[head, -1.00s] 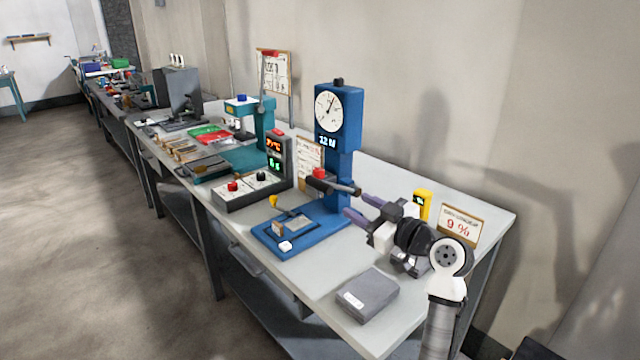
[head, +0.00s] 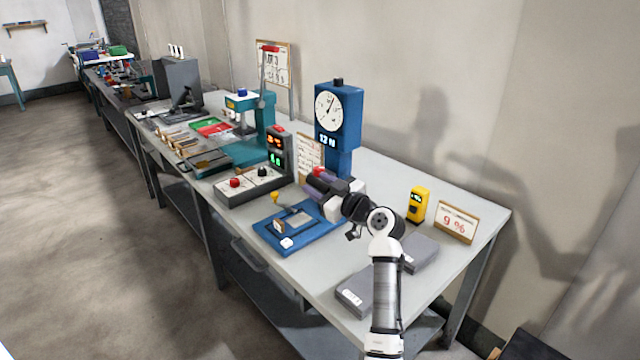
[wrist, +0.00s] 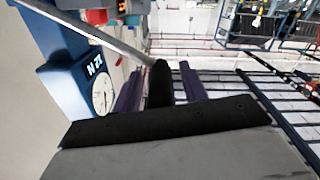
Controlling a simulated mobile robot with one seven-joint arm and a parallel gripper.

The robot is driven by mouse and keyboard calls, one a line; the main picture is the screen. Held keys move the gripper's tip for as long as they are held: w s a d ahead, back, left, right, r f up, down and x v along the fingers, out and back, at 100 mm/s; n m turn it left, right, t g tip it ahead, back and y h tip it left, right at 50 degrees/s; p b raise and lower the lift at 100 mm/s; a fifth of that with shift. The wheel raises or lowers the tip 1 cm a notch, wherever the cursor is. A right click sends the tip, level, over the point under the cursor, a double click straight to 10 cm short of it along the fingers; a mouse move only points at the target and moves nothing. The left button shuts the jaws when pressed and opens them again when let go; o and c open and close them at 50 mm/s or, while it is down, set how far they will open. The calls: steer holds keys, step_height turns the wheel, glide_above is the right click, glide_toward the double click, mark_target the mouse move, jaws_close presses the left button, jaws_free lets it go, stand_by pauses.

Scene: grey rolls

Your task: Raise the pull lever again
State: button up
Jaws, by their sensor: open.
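The blue pull tester (head: 338,125) stands on the bench, with a round dial and a lit display reading about 12 N. In the wrist view, its pull lever is a grey rod (wrist: 95,32) slanting down to a black grip (wrist: 160,84). My gripper (wrist: 158,92) is open, with one purple finger on each side of the black grip. I cannot tell whether either finger touches it. In the head view my gripper (head: 316,181) is in front of the tester's column and hides most of the lever.
A control box (head: 255,187) with red and black knobs stands left of the tester. A yellow meter (head: 418,204), a "9 %" sign (head: 456,222) and grey boxes (head: 355,290) are at right. A teal press (head: 264,115) with a raised red-tipped handle stands behind.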

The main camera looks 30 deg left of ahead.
jaws_close()
steer(key=shift+r, duration=0.1)
stand_by(0.3)
